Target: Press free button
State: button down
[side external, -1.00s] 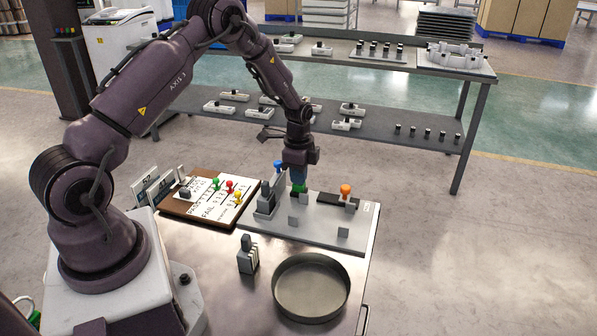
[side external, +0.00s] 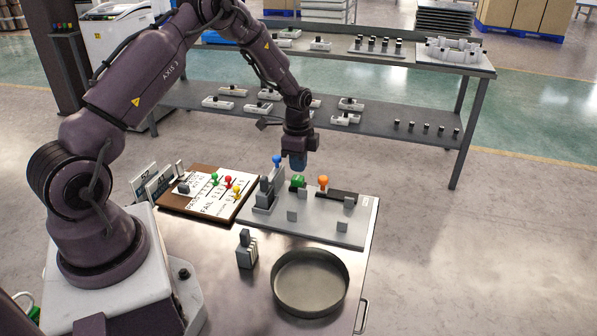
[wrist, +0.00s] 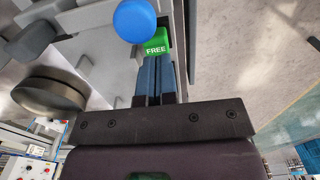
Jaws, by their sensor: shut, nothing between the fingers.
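The green button (side external: 298,182), marked FREE in the wrist view (wrist: 156,44), sits on the grey fixture plate (side external: 330,233) on the table. My gripper (side external: 298,167) is shut and empty, pointing down just above the button with a small gap in the side view. In the wrist view its blue fingertips (wrist: 155,62) lie right at the button's near edge; whether they touch cannot be told there. A blue ball knob (side external: 277,160) stands on a grey block left of the button. An orange knob (side external: 323,182) stands on a dark rail to its right.
A PASS/FAIL board (side external: 206,205) with coloured pins lies left of the plate. A round metal pan (side external: 311,310) and a small grey part (side external: 246,252) are in front. A shelf rack (side external: 372,130) with parts stands behind.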

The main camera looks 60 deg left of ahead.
aim_at(299, 176)
notch_tip(299, 176, up, 11)
jog(key=shift+w, duration=0.15)
jog(key=shift+a+f, duration=0.1)
dwell(0.6)
jog(key=s+d+r+n+t, duration=0.2)
jog(key=s+d+r+n, duration=0.2)
jog(key=s+d+r, duration=0.5)
jog(key=s+d+r+n+t, duration=0.3)
jog(key=s+d+r+n, duration=0.2)
jog(key=s, duration=0.9)
jog(key=d+r, duration=0.3)
jog(key=d, duration=0.2)
jog(key=shift+d+r, duration=0.35)
jog(key=shift+d, duration=0.05)
